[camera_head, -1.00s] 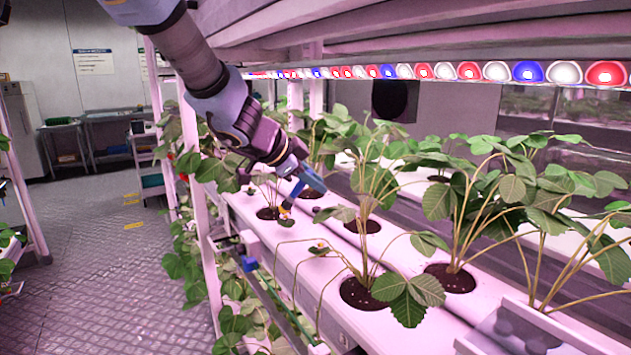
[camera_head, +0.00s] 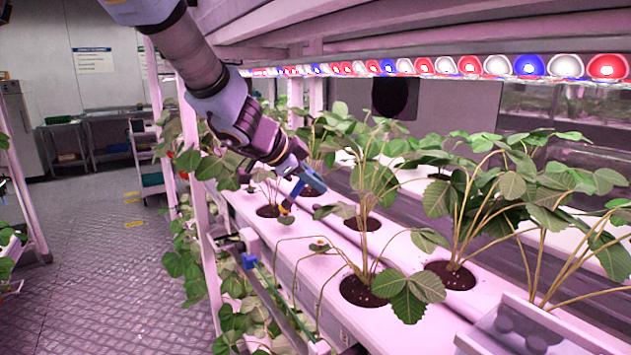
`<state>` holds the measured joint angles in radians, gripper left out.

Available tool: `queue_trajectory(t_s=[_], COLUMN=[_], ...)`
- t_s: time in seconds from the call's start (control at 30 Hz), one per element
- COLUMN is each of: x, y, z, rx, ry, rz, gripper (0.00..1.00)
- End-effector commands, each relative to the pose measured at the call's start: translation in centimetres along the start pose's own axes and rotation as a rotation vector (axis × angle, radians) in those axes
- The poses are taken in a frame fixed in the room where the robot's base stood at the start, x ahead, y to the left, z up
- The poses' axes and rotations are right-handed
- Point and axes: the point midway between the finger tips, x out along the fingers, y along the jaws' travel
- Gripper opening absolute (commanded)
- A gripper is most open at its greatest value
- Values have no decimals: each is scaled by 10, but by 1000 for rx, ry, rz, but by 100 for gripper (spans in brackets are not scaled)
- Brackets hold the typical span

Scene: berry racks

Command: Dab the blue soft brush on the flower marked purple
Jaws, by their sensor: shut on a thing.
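My gripper (camera_head: 298,180) hangs over the white growing channel, left of centre, pointing down. It is shut on a thin tool with a small orange and dark tip (camera_head: 285,208), which I take to be the soft brush; its blue cannot be told from the blue gripper parts. The tip is close above the channel, near a planting hole (camera_head: 268,211). A small flower or fruit head (camera_head: 319,246) on a thin stem stands nearer to me, apart from the tip. I cannot make out a purple mark on any flower.
Leafy strawberry plants (camera_head: 455,205) grow from holes along the white channel (camera_head: 300,268). A row of red, white and blue lamps (camera_head: 470,65) runs above. A white post (camera_head: 197,200) and a blue clip (camera_head: 249,261) on a rail stand at the left. The aisle floor (camera_head: 110,270) is clear.

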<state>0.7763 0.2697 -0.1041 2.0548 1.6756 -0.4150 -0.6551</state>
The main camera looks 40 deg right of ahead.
Motion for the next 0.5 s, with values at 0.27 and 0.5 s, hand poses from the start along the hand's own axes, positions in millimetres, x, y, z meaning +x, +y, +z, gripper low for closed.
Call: queue_trajectory(t_s=[0.27, 0.5], x=[-11, -21], y=[-8, -14], z=[-11, -20], rx=[-2, -1], ry=[0, 0], rz=[0, 1], gripper=[0, 0])
